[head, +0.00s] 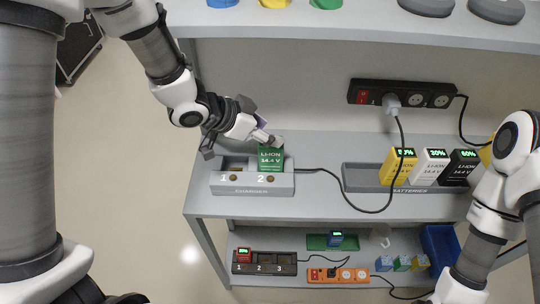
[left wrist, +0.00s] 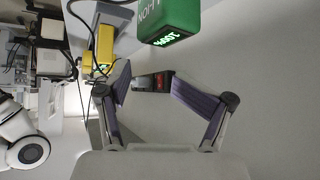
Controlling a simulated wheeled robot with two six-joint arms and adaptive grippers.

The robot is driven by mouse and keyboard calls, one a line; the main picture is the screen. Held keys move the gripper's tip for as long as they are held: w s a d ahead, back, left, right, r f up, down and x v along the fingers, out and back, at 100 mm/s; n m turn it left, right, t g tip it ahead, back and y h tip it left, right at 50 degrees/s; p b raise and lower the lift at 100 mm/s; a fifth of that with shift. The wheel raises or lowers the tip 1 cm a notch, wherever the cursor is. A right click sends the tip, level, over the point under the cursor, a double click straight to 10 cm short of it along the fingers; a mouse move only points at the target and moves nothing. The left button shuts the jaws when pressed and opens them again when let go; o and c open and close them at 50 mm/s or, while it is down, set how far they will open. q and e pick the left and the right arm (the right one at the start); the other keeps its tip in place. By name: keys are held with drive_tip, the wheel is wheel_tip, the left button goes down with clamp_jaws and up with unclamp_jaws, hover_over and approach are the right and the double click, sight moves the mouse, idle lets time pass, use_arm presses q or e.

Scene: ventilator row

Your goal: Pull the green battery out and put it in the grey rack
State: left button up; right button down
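The green battery (head: 270,158) stands upright in slot 2 of the grey charger (head: 250,188); its lit end shows in the left wrist view (left wrist: 172,25). My left gripper (head: 262,133) is at the battery's upper left in the head view, close to its top; whether it touches cannot be told. In the left wrist view its two fingers (left wrist: 150,77) are spread with nothing between them, and the battery is beyond them at the top. The grey rack (head: 362,176) is to the right of the charger, its left part empty.
Yellow (head: 397,168), white (head: 429,167) and black (head: 460,168) batteries stand in the rack's right part. A cable runs from the charger to a black power strip (head: 417,97) on the back panel. A lower shelf holds another charger (head: 264,263) and an orange strip (head: 338,275).

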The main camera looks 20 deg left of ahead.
use_arm(q)
drive_tip(key=v, duration=1.2)
drive_tip(key=shift+d, duration=0.1)
